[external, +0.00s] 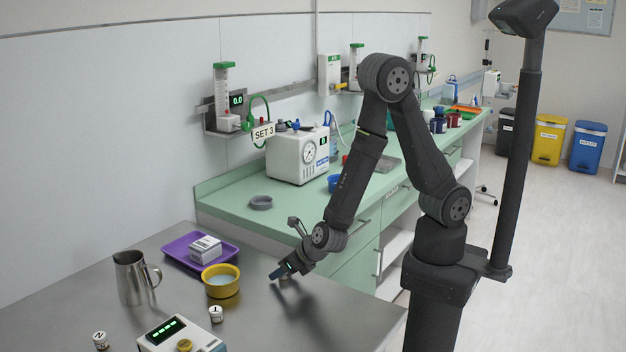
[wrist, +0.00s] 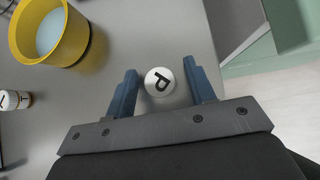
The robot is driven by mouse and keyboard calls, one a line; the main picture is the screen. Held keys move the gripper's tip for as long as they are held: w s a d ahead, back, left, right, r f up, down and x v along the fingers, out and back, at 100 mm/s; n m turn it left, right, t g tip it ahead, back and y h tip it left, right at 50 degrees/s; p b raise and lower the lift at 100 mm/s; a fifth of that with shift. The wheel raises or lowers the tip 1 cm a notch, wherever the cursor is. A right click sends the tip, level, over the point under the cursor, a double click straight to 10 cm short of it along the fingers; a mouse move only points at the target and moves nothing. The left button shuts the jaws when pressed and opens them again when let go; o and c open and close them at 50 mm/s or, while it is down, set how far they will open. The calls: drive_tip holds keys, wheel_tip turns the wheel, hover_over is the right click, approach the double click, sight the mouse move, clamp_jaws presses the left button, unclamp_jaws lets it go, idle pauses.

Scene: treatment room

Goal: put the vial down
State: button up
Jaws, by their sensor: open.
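A small white vial (wrist: 160,83) with a dark letter on its cap is seen from above in the wrist view, between the two blue fingers of my gripper (wrist: 160,70). The fingers are open, with a gap visible on each side of the vial. In the external view my gripper (external: 280,273) is low over the steel table (external: 330,305), and it largely hides the vial there. The vial appears upright on the table.
Table right of my gripper is clear.

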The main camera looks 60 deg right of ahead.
drive_tip(key=v, duration=1.6)
drive_tip(key=shift+a, duration=0.4)
drive_tip(key=shift+o, duration=0.4)
drive_tip(key=shift+s+r, duration=0.5)
drive_tip(key=w+r+m+g, duration=0.2)
drive_tip(key=w+m+g, duration=0.35)
drive_tip(key=m, duration=0.55)
drive_tip(key=w+r+m+g, duration=0.35)
drive_tip(key=w+m, duration=0.35)
drive_tip(key=m, duration=0.4)
drive_tip(key=f, duration=1.7)
drive_tip(key=shift+s+d+f, duration=0.1)
drive_tip(key=shift+d+f, duration=0.15)
drive_tip(key=shift+f, duration=0.05)
drive_tip(key=c, duration=1.1)
drive_tip(key=shift+r, duration=0.1)
